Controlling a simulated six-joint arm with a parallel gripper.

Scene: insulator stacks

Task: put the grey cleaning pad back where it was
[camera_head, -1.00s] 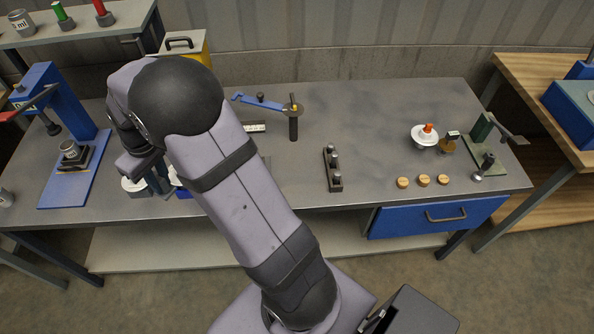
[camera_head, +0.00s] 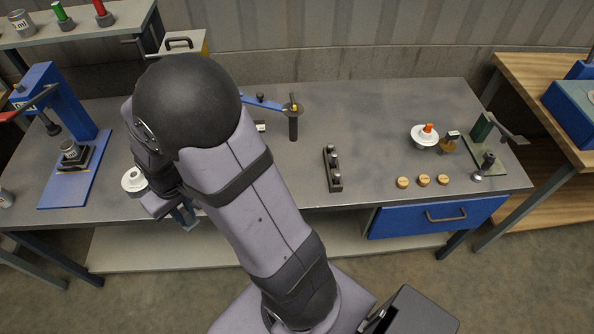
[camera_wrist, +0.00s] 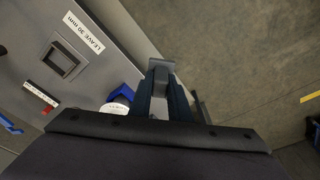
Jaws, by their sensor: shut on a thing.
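My gripper (camera_wrist: 161,88) points away from the wrist camera, and its dark blue fingers are shut on a small grey block (camera_wrist: 161,65), which looks like the grey cleaning pad. The pad is at the fingertips, over or just past the bench's front edge in the wrist view. In the head view my gripper (camera_head: 184,215) is at the bench's front edge on the left, partly hidden by my arm. The pad cannot be made out there. A square dark-rimmed frame (camera_wrist: 64,61) lies on the bench beside a "LEAVE 30 mm" label (camera_wrist: 83,33). My arm hides this spot in the head view.
A white disc (camera_head: 133,180) stands left of my gripper. A blue cradle (camera_wrist: 125,73) is near the fingers. A blue press (camera_head: 75,150) stands at the far left. A dark post rack (camera_head: 333,168) and several wooden discs (camera_head: 424,180) are further right. The bench middle is mostly clear.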

